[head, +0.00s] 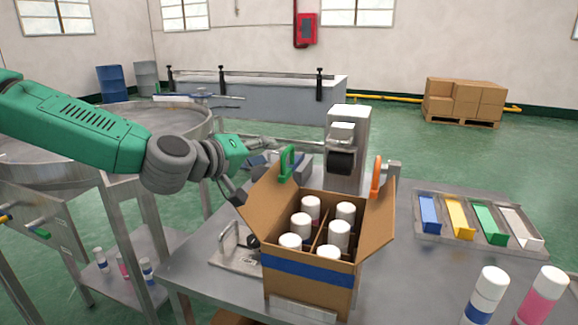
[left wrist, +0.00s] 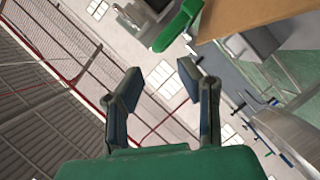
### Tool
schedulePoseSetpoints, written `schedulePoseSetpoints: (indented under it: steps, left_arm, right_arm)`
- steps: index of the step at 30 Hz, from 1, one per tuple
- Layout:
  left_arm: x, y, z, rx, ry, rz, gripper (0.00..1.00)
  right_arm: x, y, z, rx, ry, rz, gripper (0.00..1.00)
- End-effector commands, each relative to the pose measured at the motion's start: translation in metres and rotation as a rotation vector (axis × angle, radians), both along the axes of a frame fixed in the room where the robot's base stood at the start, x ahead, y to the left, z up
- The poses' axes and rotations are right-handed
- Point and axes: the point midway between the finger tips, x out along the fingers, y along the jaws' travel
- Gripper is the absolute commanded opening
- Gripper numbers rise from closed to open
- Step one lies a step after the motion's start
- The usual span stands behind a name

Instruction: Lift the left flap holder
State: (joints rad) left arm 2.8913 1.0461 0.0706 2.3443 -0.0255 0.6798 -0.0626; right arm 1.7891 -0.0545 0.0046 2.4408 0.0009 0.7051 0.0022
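The left flap holder is a green clip (head: 287,163) on the top edge of the left flap of an open cardboard box (head: 310,272). It also shows in the left wrist view as a green piece (left wrist: 180,26) near the top, beside the brown flap (left wrist: 250,16). My left gripper (head: 263,152) is just left of the green holder in the head view. In the left wrist view its fingers (left wrist: 161,78) are apart with nothing between them, and the holder lies beyond the fingertips. My right gripper is not in view.
An orange holder (head: 377,176) sits on the right flap. The box contains several white-capped cans (head: 339,235). A grey machine (head: 347,140) stands behind it. A metal plate with a handle (head: 236,252) is left of the box. Coloured trays (head: 459,217) and two cans (head: 486,295) are at right.

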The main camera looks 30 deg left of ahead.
Motion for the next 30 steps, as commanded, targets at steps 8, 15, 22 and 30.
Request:
schedulePoseSetpoints:
  steps: [8, 15, 22, 30]
  left_arm:
    - [0.045, -0.006, -0.012, 0.003, 0.003, 0.000, 0.32]
    - [0.073, -0.011, -0.017, 0.003, 0.000, 0.000, 0.32]
    - [0.079, -0.011, -0.017, 0.000, -0.001, -0.001, 0.32]
    - [0.079, -0.010, -0.018, -0.001, 0.000, 0.000, 0.00]
  right_arm:
    - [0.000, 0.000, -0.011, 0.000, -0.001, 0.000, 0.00]
    - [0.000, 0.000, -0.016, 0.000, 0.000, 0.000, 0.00]
    - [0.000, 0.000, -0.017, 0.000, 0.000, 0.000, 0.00]
    - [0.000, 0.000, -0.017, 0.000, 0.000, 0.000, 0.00]
